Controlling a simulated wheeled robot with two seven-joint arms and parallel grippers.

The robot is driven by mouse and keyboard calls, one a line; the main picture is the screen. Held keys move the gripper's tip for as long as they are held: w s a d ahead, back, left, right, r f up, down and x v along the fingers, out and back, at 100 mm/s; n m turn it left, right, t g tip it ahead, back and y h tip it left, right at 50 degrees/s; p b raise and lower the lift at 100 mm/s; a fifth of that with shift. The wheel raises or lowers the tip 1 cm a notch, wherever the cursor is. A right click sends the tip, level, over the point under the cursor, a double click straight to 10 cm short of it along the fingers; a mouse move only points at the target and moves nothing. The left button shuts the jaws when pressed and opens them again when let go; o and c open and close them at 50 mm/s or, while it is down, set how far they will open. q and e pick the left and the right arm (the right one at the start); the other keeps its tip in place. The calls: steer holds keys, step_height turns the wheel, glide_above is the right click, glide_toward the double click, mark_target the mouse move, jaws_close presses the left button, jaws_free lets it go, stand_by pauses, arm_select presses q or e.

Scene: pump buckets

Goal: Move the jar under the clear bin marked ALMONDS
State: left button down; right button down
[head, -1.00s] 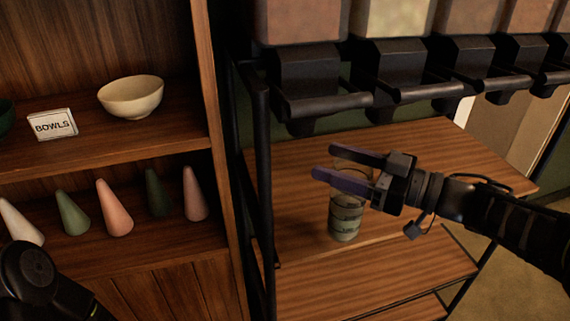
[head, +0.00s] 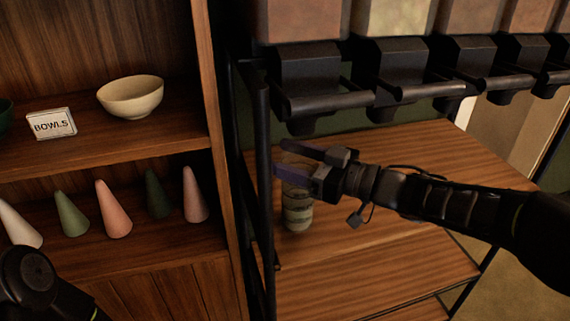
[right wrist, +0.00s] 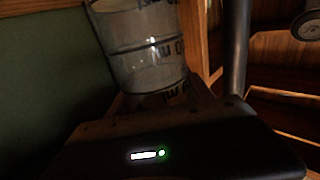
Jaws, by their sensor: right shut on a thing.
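The jar (head: 298,216) is a clear glass with dark measuring marks. It stands at the left end of the wooden shelf, below the leftmost clear bin, and shows large in the right wrist view (right wrist: 148,55). My right gripper (head: 290,160) is shut on the jar's upper part, with its fingers pointing left. The clear bins (head: 300,20) stand in a row above black dispensers (head: 308,75). No ALMONDS label is readable in these views. My left arm shows at the lower left, but its gripper is out of view.
A black rack post (head: 265,180) stands close to the left of the jar. A wooden cabinet holds a cream bowl (head: 131,98), a BOWLS sign (head: 53,124) and several coloured cones (head: 113,212). The shelf right of my arm is clear.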

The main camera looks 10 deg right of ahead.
steer(key=shift+f, duration=0.7)
steer(key=shift+f, duration=0.15)
steer(key=shift+c, duration=2.1)
jaws_free()
steer(key=v, duration=1.2)
steer(key=shift+p, duration=0.35)
